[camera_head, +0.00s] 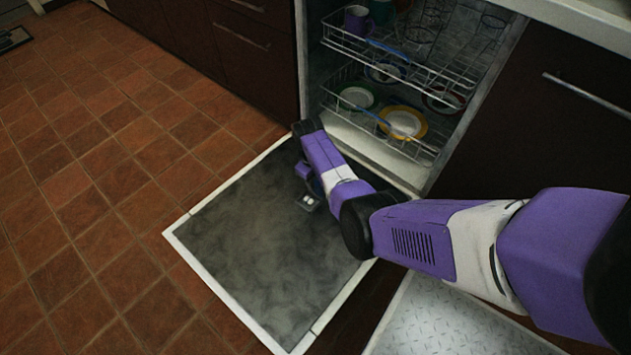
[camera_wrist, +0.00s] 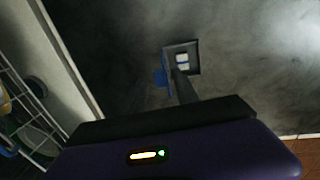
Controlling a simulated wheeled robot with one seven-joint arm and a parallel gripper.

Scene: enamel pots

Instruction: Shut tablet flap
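The dishwasher door (camera_head: 265,265) lies open and flat, with a dark, smoky inner face. A small tablet compartment (camera_head: 309,203) is set in it; it also shows in the wrist view (camera_wrist: 195,57), uncovered. A white tablet with a blue band (camera_wrist: 182,60) is inside. A blue piece, apparently the tablet flap (camera_wrist: 160,78), stands at the compartment's left edge in the wrist view. My gripper (camera_wrist: 182,85) shows as one dark central finger shape, seemingly shut and empty. Its tip appears over the compartment's near edge beside the flap; contact cannot be told.
Dark cabinets (camera_head: 235,40) flank the dishwasher. A patterned metal surface (camera_head: 445,325) lies at lower right.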

